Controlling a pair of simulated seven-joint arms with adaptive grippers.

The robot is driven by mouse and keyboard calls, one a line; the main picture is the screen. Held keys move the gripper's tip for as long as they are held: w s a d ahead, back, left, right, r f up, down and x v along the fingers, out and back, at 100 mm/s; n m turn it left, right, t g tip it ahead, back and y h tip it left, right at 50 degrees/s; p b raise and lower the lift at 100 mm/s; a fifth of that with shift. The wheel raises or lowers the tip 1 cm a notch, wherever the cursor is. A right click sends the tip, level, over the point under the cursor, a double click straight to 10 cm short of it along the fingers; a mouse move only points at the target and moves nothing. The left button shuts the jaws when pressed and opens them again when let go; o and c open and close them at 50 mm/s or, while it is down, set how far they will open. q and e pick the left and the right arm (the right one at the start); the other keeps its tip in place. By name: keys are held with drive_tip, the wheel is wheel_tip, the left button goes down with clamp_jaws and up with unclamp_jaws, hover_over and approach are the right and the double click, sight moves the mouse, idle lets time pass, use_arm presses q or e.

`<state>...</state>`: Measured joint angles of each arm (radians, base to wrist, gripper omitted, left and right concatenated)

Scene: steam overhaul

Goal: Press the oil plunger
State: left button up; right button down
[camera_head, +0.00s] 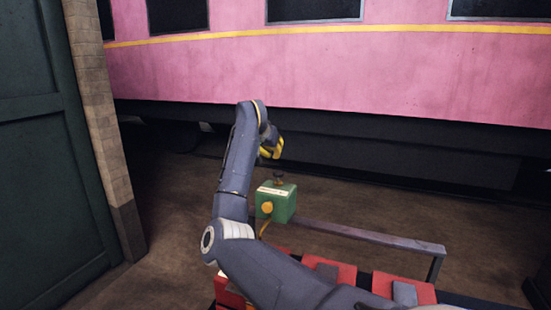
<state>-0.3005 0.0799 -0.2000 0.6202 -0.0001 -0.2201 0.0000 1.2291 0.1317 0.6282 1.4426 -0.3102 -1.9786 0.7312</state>
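A small green oil box (283,205) with a pale label and a round yellow knob on its front stands near the middle of the head view. A dark plunger (278,178) stands up from its top. My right gripper (271,151), with yellow fingers, is above the plunger and a little to its left in the picture. A gap shows between the fingers and the plunger. The gripper is small and partly hidden by my own wrist, so I cannot tell how its fingers stand. My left gripper is not in view.
A grey rail (365,235) runs right from the green box. Red blocks (403,289) sit below it in front. A pink carriage (330,75) fills the back. A dark green door (45,150) and brick pillar (100,110) stand at left. Brown floor lies between.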

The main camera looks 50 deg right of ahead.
drive_tip(key=shift+s+a+r, duration=0.15)
drive_tip(key=shift+a+r, duration=0.2)
drive_tip(key=shift+r, duration=0.05)
idle(1.3)
drive_tip(key=shift+r, duration=1.35)
hover_over(279, 172)
wheel_tip(279, 172, down, 7)
drive_tip(key=shift+s+a, duration=0.1)
wheel_tip(279, 172, down, 2)
drive_tip(key=shift+f, duration=1.05)
